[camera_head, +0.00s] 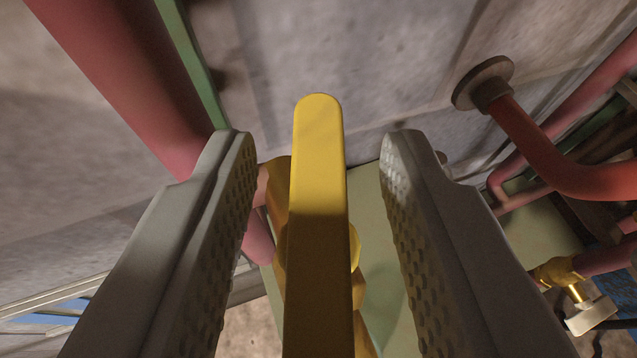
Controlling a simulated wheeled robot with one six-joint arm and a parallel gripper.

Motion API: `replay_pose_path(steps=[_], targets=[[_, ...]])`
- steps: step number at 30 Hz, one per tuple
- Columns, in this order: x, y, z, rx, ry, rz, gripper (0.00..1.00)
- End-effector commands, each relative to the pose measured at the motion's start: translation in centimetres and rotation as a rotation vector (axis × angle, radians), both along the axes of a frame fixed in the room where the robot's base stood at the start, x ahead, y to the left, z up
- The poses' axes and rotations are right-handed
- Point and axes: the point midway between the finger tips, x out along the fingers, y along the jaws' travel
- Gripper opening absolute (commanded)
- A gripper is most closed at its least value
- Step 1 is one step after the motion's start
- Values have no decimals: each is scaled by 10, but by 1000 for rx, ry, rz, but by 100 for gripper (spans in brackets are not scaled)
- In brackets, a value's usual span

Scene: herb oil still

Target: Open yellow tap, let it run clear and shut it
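The yellow tap's lever (320,200) is a long flat bar with a rounded end, in the middle of the view. It lies between the two grey fingers of my gripper (318,165), with a gap on each side. The fingers are open and do not appear to touch the lever. Part of the tap's brass-coloured body (275,195) shows behind the lever; the lever hides most of it. The tap's outlet and any flow are not visible.
A thick red pipe (120,80) and a green strip (190,60) run at upper left. A red pipe (545,150) leaves a wall flange at right. A small brass valve with a pale handle (590,315) is at lower right. A grey wall (350,60) stands behind.

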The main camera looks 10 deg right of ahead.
Motion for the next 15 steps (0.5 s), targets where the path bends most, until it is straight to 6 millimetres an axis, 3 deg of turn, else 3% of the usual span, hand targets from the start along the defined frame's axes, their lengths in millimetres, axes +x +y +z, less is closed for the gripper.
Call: replay_pose_path(steps=[8,15], targets=[[-4,0,2,0,-1,0,34],[-31,3,14,0,-3,1,34]])
